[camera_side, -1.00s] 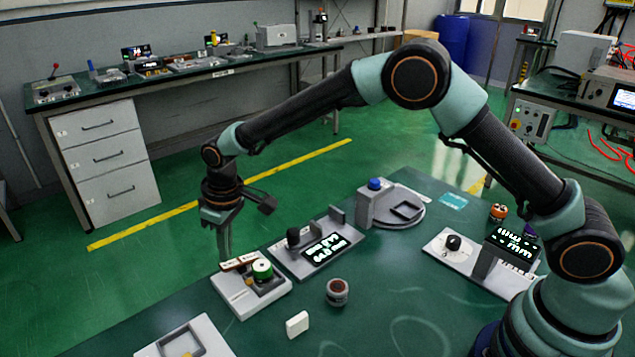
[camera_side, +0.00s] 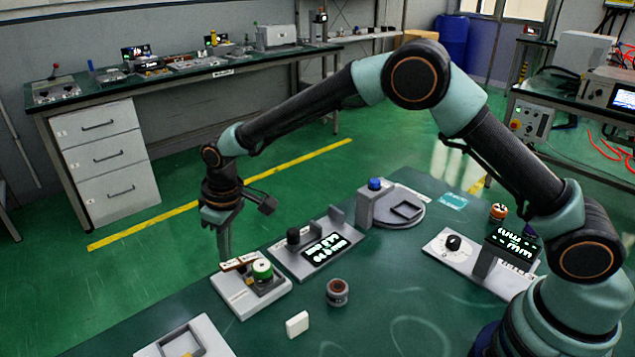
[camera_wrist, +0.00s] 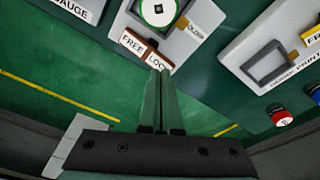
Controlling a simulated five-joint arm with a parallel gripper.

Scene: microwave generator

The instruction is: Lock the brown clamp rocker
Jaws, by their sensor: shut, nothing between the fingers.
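The brown clamp rocker (camera_side: 238,263) sits on the back edge of a light grey holder (camera_side: 243,300). In the wrist view the rocker (camera_wrist: 147,46) carries two white labels, FREE on the left and LOCK on the right. A green-rimmed round part (camera_side: 262,269) stands in the holder beside it. My gripper (camera_side: 225,256) is shut and empty, pointing down just behind the rocker. In the wrist view its fingertips (camera_wrist: 160,72) overlap the LOCK end. I cannot tell whether they touch it, nor which way the rocker is tipped.
A gauge unit with a lit display (camera_side: 325,248) stands right of the holder. Behind it is a grey fixture with a blue button (camera_side: 375,184). A dark round part (camera_side: 337,292) and a white block (camera_side: 297,324) lie in front. Another grey tray (camera_side: 205,333) is at the front left.

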